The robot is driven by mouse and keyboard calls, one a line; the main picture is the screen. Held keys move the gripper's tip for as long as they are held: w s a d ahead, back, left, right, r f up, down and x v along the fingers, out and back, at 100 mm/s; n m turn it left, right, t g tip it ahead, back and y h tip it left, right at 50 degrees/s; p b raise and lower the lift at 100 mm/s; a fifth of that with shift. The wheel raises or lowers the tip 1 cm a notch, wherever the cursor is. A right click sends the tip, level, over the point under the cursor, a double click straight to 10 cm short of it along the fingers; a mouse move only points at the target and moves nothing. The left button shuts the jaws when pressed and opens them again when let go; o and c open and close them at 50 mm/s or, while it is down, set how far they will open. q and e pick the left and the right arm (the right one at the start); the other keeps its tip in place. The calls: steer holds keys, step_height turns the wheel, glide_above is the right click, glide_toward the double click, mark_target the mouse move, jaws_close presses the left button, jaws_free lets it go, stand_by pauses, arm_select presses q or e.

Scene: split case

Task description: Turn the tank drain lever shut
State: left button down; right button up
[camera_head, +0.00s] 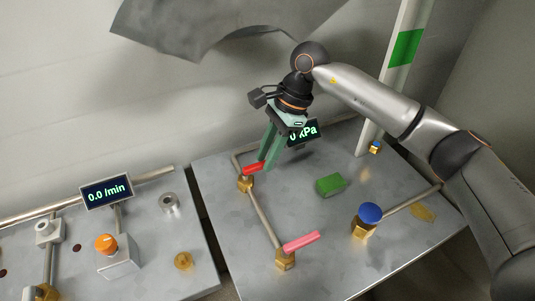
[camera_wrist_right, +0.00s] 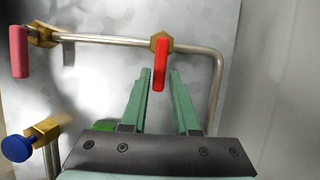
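A red lever (camera_head: 253,168) sits on a brass valve (camera_head: 245,184) in the pipe at the back left of the right-hand panel. A pink lever (camera_head: 301,242) sits on another brass valve (camera_head: 285,258) nearer the front. No label shows which is the tank drain. In the right wrist view, the red lever (camera_wrist_right: 160,66) and pink lever (camera_wrist_right: 19,52) both stand across the pipe (camera_wrist_right: 105,40). My right gripper (camera_head: 266,162) has its green fingers apart at the red lever. The lever's free end shows between the fingertips (camera_wrist_right: 160,72), with a gap each side. My left gripper is out of view.
A blue knob (camera_head: 369,213) on a brass valve, a green block (camera_head: 330,185) and a kPa display (camera_head: 303,132) are on the same panel. A post (camera_head: 396,80) stands behind. The left panel holds an orange knob (camera_head: 106,244) and a 0.0 /min display (camera_head: 106,191).

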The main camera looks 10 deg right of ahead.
steer(key=shift+o, duration=1.4)
